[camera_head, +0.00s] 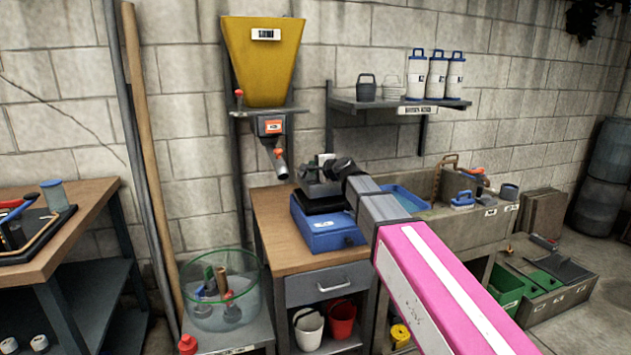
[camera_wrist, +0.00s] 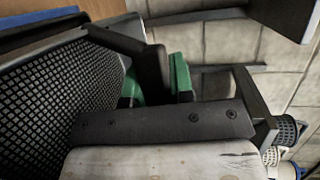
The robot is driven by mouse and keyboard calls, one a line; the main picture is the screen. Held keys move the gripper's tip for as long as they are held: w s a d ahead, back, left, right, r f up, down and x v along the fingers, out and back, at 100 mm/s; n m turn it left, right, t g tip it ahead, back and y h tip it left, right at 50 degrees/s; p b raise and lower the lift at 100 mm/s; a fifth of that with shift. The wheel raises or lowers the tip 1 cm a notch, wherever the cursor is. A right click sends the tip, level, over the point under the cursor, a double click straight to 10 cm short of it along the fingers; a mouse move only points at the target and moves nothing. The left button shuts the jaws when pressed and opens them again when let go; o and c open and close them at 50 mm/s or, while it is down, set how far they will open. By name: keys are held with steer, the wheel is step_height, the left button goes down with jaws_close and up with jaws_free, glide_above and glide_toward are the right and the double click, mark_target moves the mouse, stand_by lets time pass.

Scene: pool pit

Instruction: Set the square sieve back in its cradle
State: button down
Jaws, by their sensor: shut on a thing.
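The square sieve (camera_wrist: 60,95), a dark mesh panel in a grey frame, fills the left of the wrist view and looks tilted there. My gripper (camera_wrist: 180,85) is shut on its edge; green parts show between the dark fingers, and the exact grip is partly hidden. In the head view my gripper (camera_head: 326,168) and the grey sieve (camera_head: 314,187) are above a blue box (camera_head: 325,237) with a dark top on the wooden bench. Whether this box is the cradle I cannot tell. Contact between sieve and box is unclear.
A yellow hopper (camera_head: 262,62) with a spout (camera_head: 281,165) hangs just behind and left. A wall shelf (camera_head: 400,103) with canisters stands behind right. A stone trough (camera_head: 470,220) adjoins the bench on the right. A clear tub (camera_head: 222,290) stands lower left.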

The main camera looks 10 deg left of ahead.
steer(key=shift+f, duration=2.1)
steer(key=shift+f, duration=0.15)
steer(key=c, duration=1)
jaws_free()
steer(key=v, duration=1.2)
